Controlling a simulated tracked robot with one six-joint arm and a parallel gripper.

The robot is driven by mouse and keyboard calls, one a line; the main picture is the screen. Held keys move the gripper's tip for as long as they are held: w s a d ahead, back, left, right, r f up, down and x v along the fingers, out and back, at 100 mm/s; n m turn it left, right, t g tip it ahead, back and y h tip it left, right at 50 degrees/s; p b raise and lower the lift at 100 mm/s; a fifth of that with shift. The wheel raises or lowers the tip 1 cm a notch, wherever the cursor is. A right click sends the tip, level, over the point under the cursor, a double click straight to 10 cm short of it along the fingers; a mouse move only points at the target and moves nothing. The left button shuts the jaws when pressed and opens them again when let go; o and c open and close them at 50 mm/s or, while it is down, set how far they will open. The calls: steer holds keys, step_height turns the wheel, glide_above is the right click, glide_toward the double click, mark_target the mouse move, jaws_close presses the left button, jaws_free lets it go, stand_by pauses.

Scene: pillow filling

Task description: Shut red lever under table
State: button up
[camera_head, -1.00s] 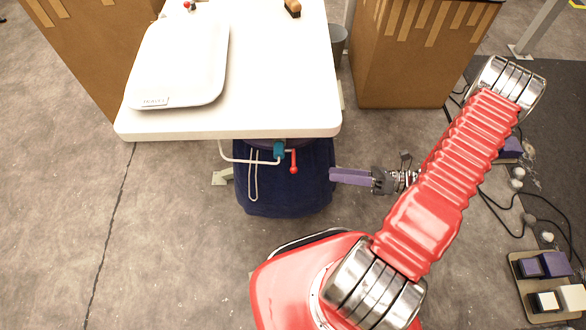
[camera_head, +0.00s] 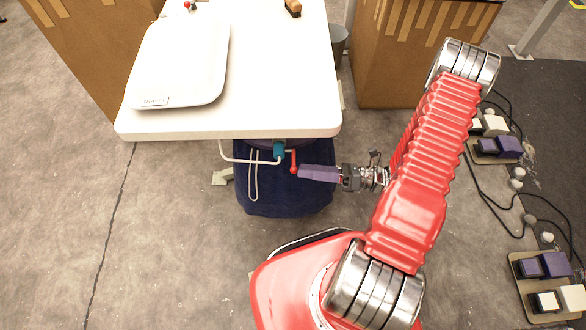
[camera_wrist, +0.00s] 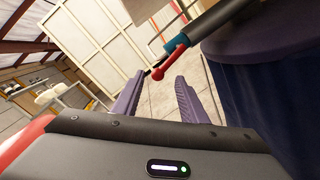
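In the wrist view, my gripper (camera_wrist: 159,79) is open with a clear gap. I cannot tell whether a finger touches the lever.
A dark blue round container (camera_head: 285,198) stands under the table, close to my fingers. A white pillow (camera_head: 180,62) lies on the table. Cardboard boxes (camera_head: 420,55) stand behind. Boards with purple and white blocks (camera_head: 545,268) and cables lie on the right floor.

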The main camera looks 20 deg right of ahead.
mark_target(294, 167)
steer(key=shift+x, duration=2.35)
steer(key=shift+c, duration=0.4)
jaws_close()
steer(key=shift+a, duration=0.1)
